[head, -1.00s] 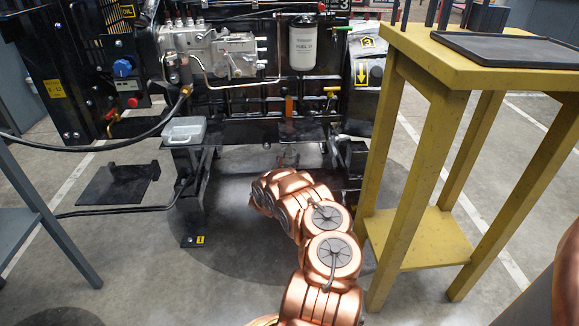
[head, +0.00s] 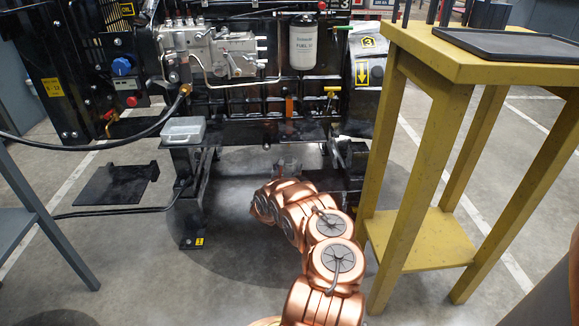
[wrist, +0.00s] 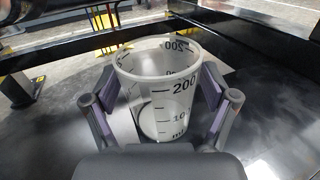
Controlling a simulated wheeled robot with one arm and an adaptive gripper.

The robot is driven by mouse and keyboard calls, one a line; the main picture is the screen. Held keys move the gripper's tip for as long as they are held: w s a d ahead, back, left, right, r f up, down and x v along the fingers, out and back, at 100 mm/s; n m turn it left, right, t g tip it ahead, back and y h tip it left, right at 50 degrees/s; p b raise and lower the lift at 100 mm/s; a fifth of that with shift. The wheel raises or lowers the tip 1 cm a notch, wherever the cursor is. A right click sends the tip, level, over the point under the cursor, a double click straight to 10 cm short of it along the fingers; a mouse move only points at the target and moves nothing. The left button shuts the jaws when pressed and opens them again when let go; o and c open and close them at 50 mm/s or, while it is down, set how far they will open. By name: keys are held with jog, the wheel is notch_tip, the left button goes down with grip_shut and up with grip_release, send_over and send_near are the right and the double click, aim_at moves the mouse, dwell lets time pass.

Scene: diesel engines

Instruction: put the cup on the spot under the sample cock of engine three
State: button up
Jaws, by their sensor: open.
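The clear measuring cup (wrist: 172,100), with black markings, stands upright on a dark surface in the wrist view. My open gripper (wrist: 160,92) has one finger on each side of it; I cannot tell whether the pads touch it. A pale patch shows at the cup's lower left, mostly hidden. A yellow-handled valve (head: 331,91) on the engine may be the sample cock.
A yellow stand (head: 440,180) with a black tray (head: 505,45) is close on the right. A clear tray (head: 184,131) sits on a ledge at the left. A grey table leg (head: 45,220) is at far left. Dark beams cross above the cup in the wrist view.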

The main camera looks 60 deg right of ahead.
jog(key=shift+r, duration=0.2)
jog(key=shift+a, duration=0.4)
jog(key=p+v, duration=0.5)
jog(key=v, duration=0.6)
jog(key=shift+s, duration=0.15)
